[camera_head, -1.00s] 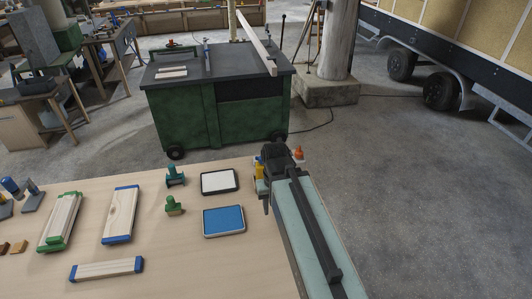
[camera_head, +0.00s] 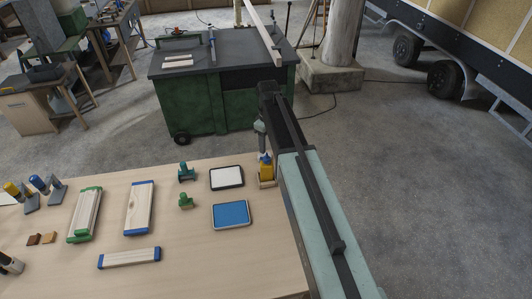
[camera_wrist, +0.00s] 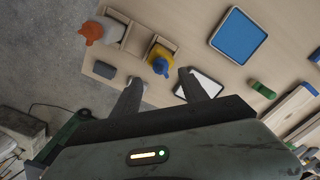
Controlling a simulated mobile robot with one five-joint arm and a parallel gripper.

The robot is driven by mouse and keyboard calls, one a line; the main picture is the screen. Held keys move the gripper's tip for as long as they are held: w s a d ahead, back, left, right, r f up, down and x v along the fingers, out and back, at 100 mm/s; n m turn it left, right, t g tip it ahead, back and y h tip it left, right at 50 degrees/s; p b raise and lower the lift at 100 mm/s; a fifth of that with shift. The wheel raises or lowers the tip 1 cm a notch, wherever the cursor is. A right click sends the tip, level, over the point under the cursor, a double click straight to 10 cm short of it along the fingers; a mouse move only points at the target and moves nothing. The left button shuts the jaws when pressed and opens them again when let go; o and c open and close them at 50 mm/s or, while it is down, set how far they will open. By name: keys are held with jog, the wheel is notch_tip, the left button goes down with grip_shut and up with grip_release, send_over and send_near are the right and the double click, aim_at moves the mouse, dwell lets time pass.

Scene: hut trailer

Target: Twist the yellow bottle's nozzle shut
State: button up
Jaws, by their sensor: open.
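The yellow bottle (camera_head: 266,173) stands at the table's far right corner in the head view. In the wrist view, the yellow bottle (camera_wrist: 158,51) is seen from above in a wooden holder (camera_wrist: 137,39), with its blue nozzle (camera_wrist: 160,66) towards the gripper. I cannot tell the nozzle's exact turn. My gripper (camera_wrist: 159,76) is open and empty, its two fingers spread to either side below the bottle in the picture. In the head view my gripper (camera_head: 260,140) is above and just beyond the bottle, apart from it.
A white bottle with an orange top (camera_wrist: 92,32) is beside the yellow one. A grey block (camera_wrist: 104,70) is near the table edge. A white-topped tray (camera_head: 227,178) and a blue-topped tray (camera_head: 231,215) lie left of the bottle. A green workbench (camera_head: 222,100) stands beyond.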

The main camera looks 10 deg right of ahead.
aim_at(268, 159)
notch_tip(268, 159, down, 8)
jog(key=b, duration=0.7)
jog(key=shift+b, duration=0.3)
jog(key=shift+r, duration=0.15)
jog(key=shift+c, duration=0.3)
